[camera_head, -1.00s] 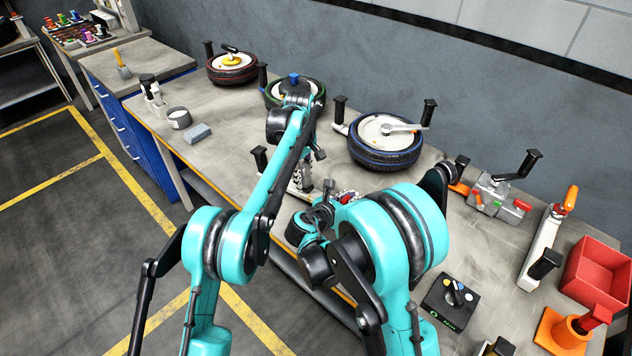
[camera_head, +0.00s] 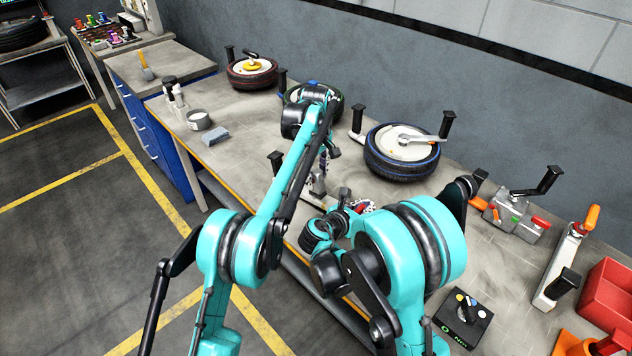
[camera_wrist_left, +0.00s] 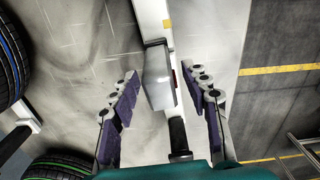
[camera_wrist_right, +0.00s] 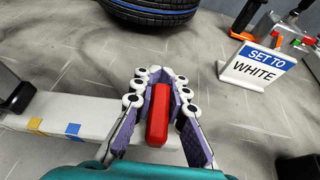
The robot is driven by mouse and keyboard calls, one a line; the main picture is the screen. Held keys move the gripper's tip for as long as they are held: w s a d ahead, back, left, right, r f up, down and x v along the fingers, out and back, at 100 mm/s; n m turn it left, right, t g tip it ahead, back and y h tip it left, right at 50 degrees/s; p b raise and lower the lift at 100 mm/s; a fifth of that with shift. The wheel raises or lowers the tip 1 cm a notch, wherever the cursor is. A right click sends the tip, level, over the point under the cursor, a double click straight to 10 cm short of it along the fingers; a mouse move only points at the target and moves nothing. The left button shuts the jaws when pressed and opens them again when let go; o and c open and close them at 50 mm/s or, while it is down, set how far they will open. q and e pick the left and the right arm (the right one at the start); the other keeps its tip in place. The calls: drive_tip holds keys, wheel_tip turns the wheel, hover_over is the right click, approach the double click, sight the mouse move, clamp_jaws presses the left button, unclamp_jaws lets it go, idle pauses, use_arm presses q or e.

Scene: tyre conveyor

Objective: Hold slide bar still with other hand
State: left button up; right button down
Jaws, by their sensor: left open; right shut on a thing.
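The slide bar is a pale rail (camera_wrist_right: 85,118) with yellow and blue marks, lying on the bench in the right wrist view. My right gripper (camera_wrist_right: 160,85) is shut on a red block (camera_wrist_right: 157,115) at the rail; in the head view it is low over the bench (camera_head: 362,207), largely behind my arm. My left gripper (camera_wrist_left: 165,95) is open, its purple fingers apart on either side of a grey block (camera_wrist_left: 158,78) and a black post (camera_wrist_left: 178,135) at the rail's end. I cannot tell whether either finger touches them. In the head view the left gripper (camera_head: 321,172) points down.
A blue-rimmed tyre (camera_head: 402,155) lies behind the grippers, with green-rimmed (camera_head: 338,100) and red-rimmed (camera_head: 252,72) tyres farther left. A "SET TO WHITE" sign (camera_wrist_right: 258,64) stands right of the rail. A black dial box (camera_head: 463,320) sits front right.

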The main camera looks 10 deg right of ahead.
use_arm(q)
drive_tip(key=shift+r, duration=2.25)
use_arm(e)
drive_tip(key=c, duration=1.4)
unclamp_jaws()
drive_tip(key=shift+c, duration=0.2)
drive_tip(key=v, duration=1.2)
